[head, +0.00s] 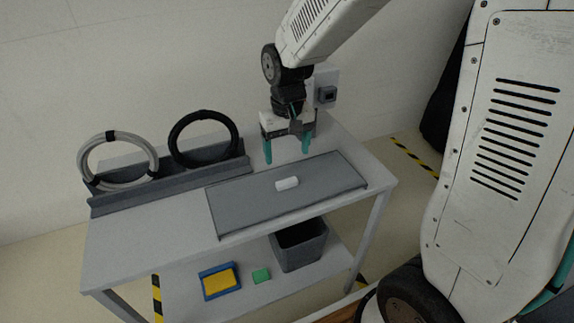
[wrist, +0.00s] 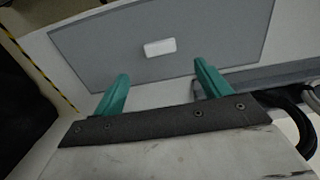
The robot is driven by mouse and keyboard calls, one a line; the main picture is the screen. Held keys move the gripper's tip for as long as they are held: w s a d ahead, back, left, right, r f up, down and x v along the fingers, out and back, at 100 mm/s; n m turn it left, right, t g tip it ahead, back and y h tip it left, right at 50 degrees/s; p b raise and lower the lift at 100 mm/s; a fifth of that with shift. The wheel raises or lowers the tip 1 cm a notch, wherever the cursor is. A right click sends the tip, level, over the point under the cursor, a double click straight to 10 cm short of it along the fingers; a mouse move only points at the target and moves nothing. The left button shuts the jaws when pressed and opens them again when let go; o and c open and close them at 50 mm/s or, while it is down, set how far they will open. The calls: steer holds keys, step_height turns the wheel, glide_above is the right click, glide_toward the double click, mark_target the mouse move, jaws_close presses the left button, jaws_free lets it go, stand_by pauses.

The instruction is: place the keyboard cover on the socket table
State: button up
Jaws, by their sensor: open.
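The keyboard cover (head: 240,205) is a flat grey panel with a small white handle (head: 287,184) at its middle. It lies flat on the pale table (head: 150,250), which stands against the wall below a grey wall socket (head: 327,94). The cover also shows in the wrist view (wrist: 215,35), with its white handle (wrist: 160,47) ahead of the fingers. My gripper (head: 288,154) is open and empty, its teal fingers pointing down near the cover's back edge. The fingers are apart from the handle. Whatever lies under the cover is hidden.
A grey rack (head: 175,178) holds a white cable coil (head: 90,158) and a black coil (head: 203,120) at the table's back left. The lower shelf carries a dark bin (head: 300,245), a blue-and-yellow item (head: 220,281) and a green block (head: 261,275). The table's front left is clear.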

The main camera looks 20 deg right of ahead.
steer(key=s+d+r, duration=0.1)
steer(key=s+r, duration=0.3)
steer(key=s, duration=0.3)
steer(key=s+d+r, duration=0.1)
steer(key=s+r, duration=0.3)
steer(key=s, duration=0.4)
steer(key=s+d+r+t, duration=0.1)
steer(key=s+r, duration=0.3)
steer(key=s, duration=0.4)
steer(key=shift+s+d+r, duration=0.2)
steer(key=shift+d+r, duration=0.05)
steer(key=shift+d, duration=0.15)
